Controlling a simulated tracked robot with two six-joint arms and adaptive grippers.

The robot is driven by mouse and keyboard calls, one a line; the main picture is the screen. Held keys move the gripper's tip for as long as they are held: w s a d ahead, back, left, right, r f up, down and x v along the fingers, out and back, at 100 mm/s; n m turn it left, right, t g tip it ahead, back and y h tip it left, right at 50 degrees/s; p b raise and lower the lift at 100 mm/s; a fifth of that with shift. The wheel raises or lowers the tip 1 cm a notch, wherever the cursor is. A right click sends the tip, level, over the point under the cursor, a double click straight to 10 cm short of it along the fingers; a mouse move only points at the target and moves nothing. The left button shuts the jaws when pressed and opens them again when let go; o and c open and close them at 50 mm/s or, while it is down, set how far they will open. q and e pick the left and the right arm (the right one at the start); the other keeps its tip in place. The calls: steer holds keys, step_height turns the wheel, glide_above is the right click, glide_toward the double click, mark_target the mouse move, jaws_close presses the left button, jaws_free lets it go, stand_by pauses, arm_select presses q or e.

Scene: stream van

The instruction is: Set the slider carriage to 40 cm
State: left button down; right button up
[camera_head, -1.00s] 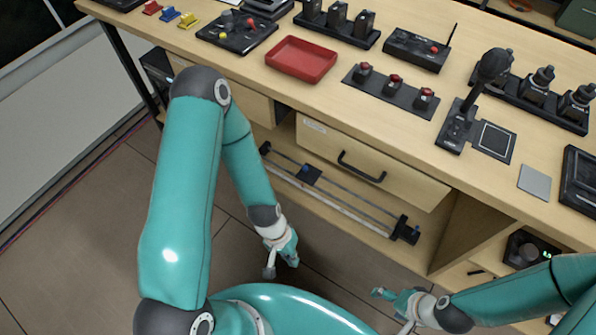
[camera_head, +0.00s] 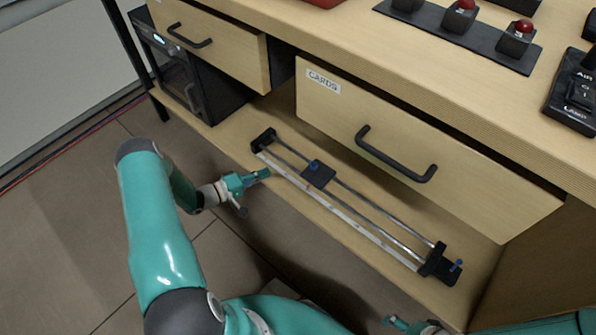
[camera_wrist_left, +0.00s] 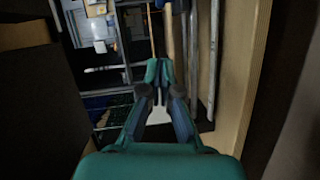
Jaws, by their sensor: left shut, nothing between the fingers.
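The slider lies on the low shelf, with two metal rails (camera_head: 372,204) between black end blocks. Its black carriage (camera_head: 319,177) with a blue knob (camera_head: 314,165) sits on the rails, nearer the left end block (camera_head: 263,140) than the right one (camera_head: 438,263). A pale scale strip (camera_head: 345,217) runs along the front; its marks are too small to read. My left gripper (camera_head: 266,173) is shut and empty, left of the carriage by the shelf's front edge, apart from the carriage. It also shows in the left wrist view (camera_wrist_left: 160,68). My right gripper (camera_head: 392,321) is partly cut off at the bottom.
The CARDS drawer (camera_head: 420,150), with a black handle (camera_head: 395,158), overhangs the slider from behind. Another drawer (camera_head: 210,40) and a black cabinet (camera_head: 185,75) stand to the left. The floor (camera_head: 235,250) before the shelf is clear.

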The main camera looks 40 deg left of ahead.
mark_target(318, 171)
arm_select(q)
steer(key=b+x, duration=0.2)
steer(key=x, duration=0.7)
steer(key=shift+w+d, duration=0.15)
steer(key=shift+w, duration=0.15)
steer(key=d, duration=0.1)
steer(key=w+d, duration=0.1)
steer(key=d, duration=0.1)
steer(key=shift+w+f+p, duration=0.15)
steer(key=shift+w+p, duration=0.15)
steer(key=shift+p, duration=0.05)
steer(key=shift+w+d+f, duration=0.1)
steer(key=shift+w+d, duration=0.05)
steer(key=shift+d, duration=0.25)
